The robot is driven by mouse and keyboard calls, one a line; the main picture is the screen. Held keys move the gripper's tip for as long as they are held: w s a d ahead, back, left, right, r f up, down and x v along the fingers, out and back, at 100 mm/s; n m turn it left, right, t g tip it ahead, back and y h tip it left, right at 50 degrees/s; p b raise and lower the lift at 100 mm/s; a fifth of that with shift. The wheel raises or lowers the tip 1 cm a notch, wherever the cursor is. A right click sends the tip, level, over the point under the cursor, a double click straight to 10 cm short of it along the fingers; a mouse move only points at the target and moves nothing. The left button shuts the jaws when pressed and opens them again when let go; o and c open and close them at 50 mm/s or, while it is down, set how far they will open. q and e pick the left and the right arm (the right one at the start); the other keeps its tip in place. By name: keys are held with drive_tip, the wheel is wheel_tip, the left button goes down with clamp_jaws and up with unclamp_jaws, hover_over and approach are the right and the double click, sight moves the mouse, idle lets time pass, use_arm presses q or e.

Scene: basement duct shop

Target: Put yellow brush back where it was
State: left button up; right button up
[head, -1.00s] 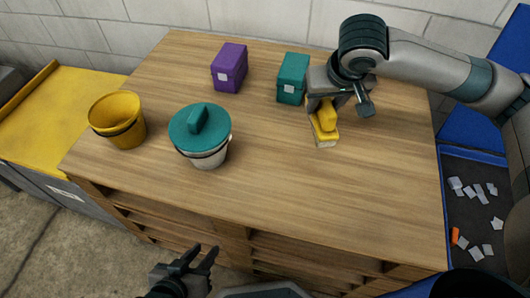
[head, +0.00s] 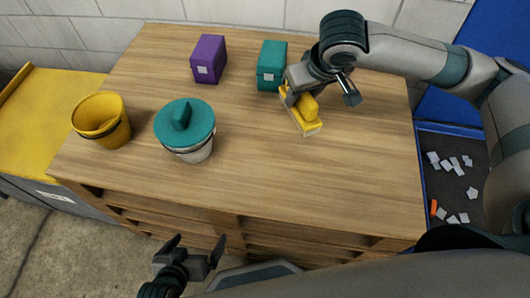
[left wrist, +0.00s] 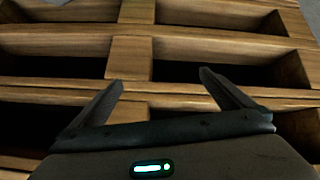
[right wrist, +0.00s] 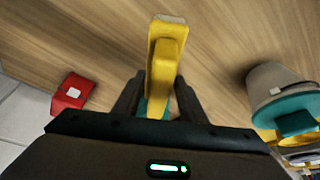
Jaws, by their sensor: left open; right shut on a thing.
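The yellow brush (head: 310,107) has a yellow back and handle and a pale bristle edge. My right gripper (head: 289,94) is shut on it, over the wooden table's back right part, just in front of the teal box. In the right wrist view the brush (right wrist: 165,62) sticks out between the fingers, pointing away from the palm. I cannot tell whether its bristles touch the table. My left gripper (head: 196,252) is open and empty in front of the table; the left wrist view shows its spread fingers (left wrist: 160,95) facing the table's shelves.
The wooden table (head: 300,180) holds a purple box (head: 208,60), a teal box (head: 271,66), a teal-lidded bucket (head: 186,130) and a yellow bucket (head: 101,120) at its left edge. A red box (right wrist: 72,93) shows in the right wrist view. The table's front right is clear.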

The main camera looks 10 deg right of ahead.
sight(307, 101)
drive_tip(key=s+n+p, duration=0.1)
drive_tip(key=p, duration=0.1)
drive_tip(key=s+r+n+y+p, duration=0.1)
drive_tip(key=s+n+p, duration=0.1)
drive_tip(key=p, duration=0.1)
drive_tip(key=shift+s+a+r, duration=0.1)
drive_tip(key=shift+s+a, duration=0.05)
drive_tip(key=s+n+p, duration=0.1)
drive_tip(key=p, duration=0.1)
drive_tip(key=s+r+n+g+y+p, duration=0.1)
drive_tip(key=s+n+p, duration=0.1)
drive_tip(key=p, duration=0.1)
drive_tip(key=shift+s+a, duration=0.1)
drive_tip(key=shift+s, duration=0.15)
use_arm(q)
drive_tip(key=s+a+f+g+y+p, duration=0.1)
drive_tip(key=s+a+f+p, duration=0.2)
drive_tip(key=f, duration=0.4)
drive_tip(key=s+a+f+g+y+p, duration=0.1)
drive_tip(key=s+a+f+p, duration=0.2)
drive_tip(key=s+f+p, duration=0.3)
drive_tip(key=shift+s+f+g, duration=0.3)
drive_tip(key=shift+f, duration=0.4)
use_arm(e)
drive_tip(key=s+r+n+g+y, duration=0.1)
drive_tip(key=s+r+n, duration=0.2)
drive_tip(key=s+n, duration=0.2)
drive_tip(key=shift+s+n+g+y, duration=0.3)
drive_tip(key=shift+s, duration=0.8)
